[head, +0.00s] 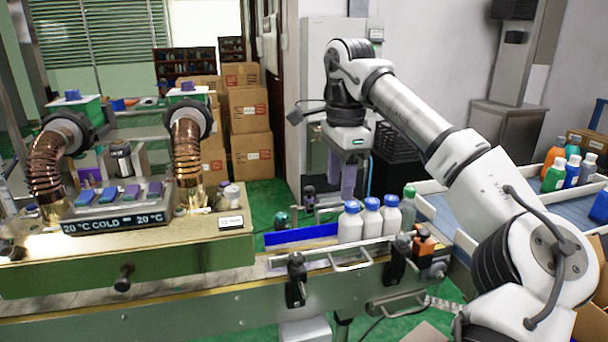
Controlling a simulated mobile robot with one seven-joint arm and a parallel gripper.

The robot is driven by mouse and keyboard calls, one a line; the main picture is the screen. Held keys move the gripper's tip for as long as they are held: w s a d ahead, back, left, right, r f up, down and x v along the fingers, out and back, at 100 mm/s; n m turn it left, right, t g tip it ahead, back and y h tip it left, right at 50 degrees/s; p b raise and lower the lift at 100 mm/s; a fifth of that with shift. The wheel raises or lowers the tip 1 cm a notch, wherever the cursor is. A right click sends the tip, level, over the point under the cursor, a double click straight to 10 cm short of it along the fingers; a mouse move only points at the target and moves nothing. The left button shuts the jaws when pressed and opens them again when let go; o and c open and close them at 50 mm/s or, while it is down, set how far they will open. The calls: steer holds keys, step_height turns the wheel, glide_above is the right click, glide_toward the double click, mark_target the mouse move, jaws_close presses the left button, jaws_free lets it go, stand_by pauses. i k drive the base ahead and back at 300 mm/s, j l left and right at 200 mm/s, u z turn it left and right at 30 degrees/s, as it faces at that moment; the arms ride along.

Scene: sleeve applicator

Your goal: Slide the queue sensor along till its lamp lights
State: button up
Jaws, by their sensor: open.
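My gripper (341,192) hangs with its purple-grey fingers pointing down, above the far side of the conveyor and behind the bottle row. It is open, and I see nothing between the fingers. I cannot tell for certain which fitting is the queue sensor. A small dark unit with a purplish top (309,197) stands at the far rail, left of my gripper. Black clamp-like units sit on the near rail, one at the left (296,280) and one at the right (398,260). An orange-and-black unit (425,246) is at the right end. I make out no lit lamp on them.
White bottles with blue caps (350,224) and a green-capped bottle (409,207) stand in a row on the conveyor (200,318). A heater with copper ducts (187,155) and a "20 °C COLD" display (115,222) occupies the left. Bottle trays (455,235) lie at the right.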

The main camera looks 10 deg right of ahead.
mark_target(309, 191)
steer(key=i, duration=0.85)
